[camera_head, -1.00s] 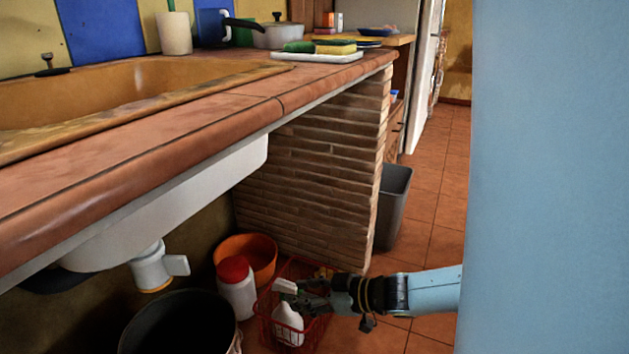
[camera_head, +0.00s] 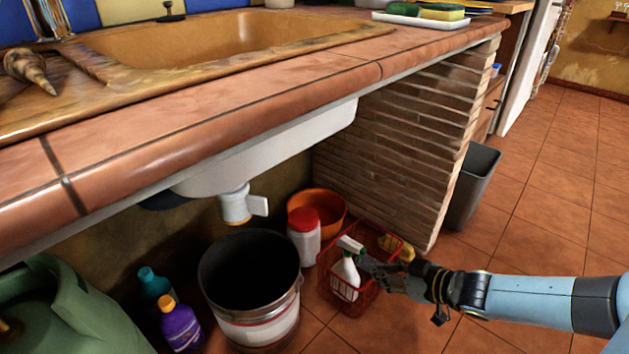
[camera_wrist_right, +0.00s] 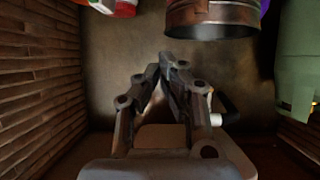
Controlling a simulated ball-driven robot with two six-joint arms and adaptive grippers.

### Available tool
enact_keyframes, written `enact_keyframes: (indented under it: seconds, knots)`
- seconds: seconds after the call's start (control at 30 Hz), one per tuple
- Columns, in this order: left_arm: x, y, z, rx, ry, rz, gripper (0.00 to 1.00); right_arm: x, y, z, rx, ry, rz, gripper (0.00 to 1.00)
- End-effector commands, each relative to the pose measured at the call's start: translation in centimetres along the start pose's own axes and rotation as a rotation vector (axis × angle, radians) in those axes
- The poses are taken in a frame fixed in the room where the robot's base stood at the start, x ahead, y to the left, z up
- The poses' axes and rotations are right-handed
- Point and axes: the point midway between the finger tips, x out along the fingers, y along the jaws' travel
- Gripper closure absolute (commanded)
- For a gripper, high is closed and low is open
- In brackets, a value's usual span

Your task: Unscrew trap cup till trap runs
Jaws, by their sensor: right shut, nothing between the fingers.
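The white drain trap (camera_head: 236,200) hangs under the sink basin. Its cup (camera_head: 237,218) is at the lower end, with a yellowish rim at the bottom, and a white stub points right. No water shows running from it. My right gripper (camera_head: 370,266) is shut and empty, to the right of the trap and lower in the picture, in front of the red basket. Its closed fingers also show in the right wrist view (camera_wrist_right: 168,66); there I cannot clearly make out the trap. My left gripper is not in view.
An open bucket (camera_head: 262,325) stands below the trap. A red-capped white jar (camera_head: 305,246), orange bowl (camera_head: 338,208) and red wire basket (camera_head: 335,302) with a spray bottle (camera_head: 345,281) are to its right. Blue and purple bottles (camera_head: 180,327) and a green container (camera_head: 75,315) are left.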

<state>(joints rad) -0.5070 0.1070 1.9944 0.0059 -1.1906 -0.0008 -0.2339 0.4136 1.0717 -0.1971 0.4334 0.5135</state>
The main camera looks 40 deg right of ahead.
Motion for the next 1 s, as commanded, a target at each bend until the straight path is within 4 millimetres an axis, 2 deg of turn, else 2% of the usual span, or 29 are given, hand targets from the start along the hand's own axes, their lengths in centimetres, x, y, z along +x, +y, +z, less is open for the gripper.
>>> enact_keyframes:
  seconds: [0.07,0.17,0.27,0.4,0.53,0.63,0.77,0.87,1.0]
  knots:
    - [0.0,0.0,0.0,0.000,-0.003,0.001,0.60,0.0,-0.1,-0.2,0.110,0.007,-0.003,1.00]
    - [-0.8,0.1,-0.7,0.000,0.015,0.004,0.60,0.5,-0.4,-1.9,0.375,0.050,-0.024,1.00]
    - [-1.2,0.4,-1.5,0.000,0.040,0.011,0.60,2.1,-0.8,-4.6,0.721,0.116,-0.081,1.00]
    - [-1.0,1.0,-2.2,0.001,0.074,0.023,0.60,5.2,-1.2,-9.1,1.195,0.202,-0.228,1.00]
    - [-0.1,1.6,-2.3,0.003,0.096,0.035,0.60,8.1,-1.7,-13.4,1.524,0.247,-0.409,1.00]
    - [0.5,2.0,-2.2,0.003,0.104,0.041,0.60,9.6,-1.9,-15.4,1.567,0.270,-0.482,1.00]
    - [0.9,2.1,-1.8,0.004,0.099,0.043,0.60,10.4,-1.7,-16.2,1.551,0.284,-0.497,1.00]
    - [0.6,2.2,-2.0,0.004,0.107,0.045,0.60,11.0,-1.7,-16.8,1.549,0.289,-0.502,1.00]
    - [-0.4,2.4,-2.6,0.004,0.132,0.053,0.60,12.8,-2.0,-17.7,1.549,0.290,-0.502,1.00]
